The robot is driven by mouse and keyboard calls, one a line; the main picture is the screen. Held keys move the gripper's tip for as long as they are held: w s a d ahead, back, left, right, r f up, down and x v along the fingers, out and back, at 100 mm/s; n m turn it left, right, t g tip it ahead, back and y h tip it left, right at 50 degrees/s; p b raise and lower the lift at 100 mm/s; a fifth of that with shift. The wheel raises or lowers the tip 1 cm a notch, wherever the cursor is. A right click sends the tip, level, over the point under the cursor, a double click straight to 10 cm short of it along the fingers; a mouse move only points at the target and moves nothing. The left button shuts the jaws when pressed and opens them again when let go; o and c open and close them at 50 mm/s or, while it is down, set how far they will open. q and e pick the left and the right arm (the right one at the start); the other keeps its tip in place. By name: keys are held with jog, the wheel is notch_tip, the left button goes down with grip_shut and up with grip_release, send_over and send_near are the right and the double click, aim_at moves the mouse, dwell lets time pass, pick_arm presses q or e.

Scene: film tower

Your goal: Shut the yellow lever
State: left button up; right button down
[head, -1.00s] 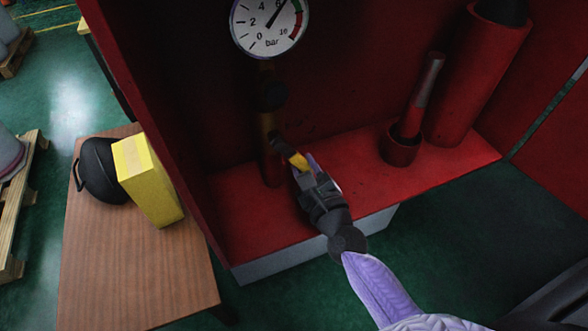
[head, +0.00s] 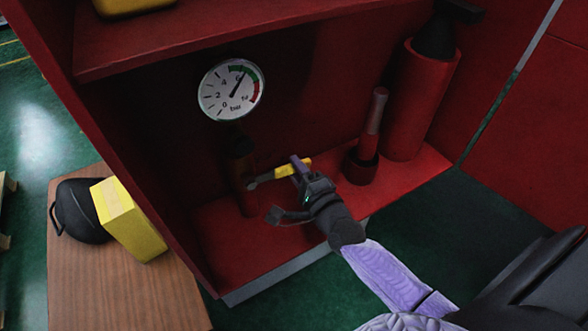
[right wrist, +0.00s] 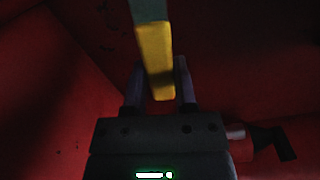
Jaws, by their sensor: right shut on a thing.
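The yellow lever (head: 292,169) sticks out to the right from a valve on the dark red upright pipe (head: 241,170), under a round gauge (head: 231,90). Its inner end is grey metal. My right gripper (head: 299,166) is shut on the lever's yellow part. In the right wrist view the yellow lever (right wrist: 155,60) runs between the two fingers of my right gripper (right wrist: 160,80). The fingers hide part of the lever. The inside of the valve is hidden. My left gripper is not in view.
A red cabinet stands around the pipe, with a floor (head: 405,182) and an upper shelf (head: 200,45). A red cup with a handled tool (head: 374,120) and a large red cylinder (head: 424,100) stand to the right. A wooden table (head: 115,290) holds a yellow box (head: 130,222) and a black round object (head: 78,208).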

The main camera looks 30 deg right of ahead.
jog(key=shift+d+r+n+p, duration=0.1)
jog(key=shift+r+n+p, duration=0.6)
jog(key=shift+r+n, duration=0.15)
jog(key=shift+c, duration=2)
grip_release()
jog(key=s, duration=1)
jog(key=shift+d, duration=0.15)
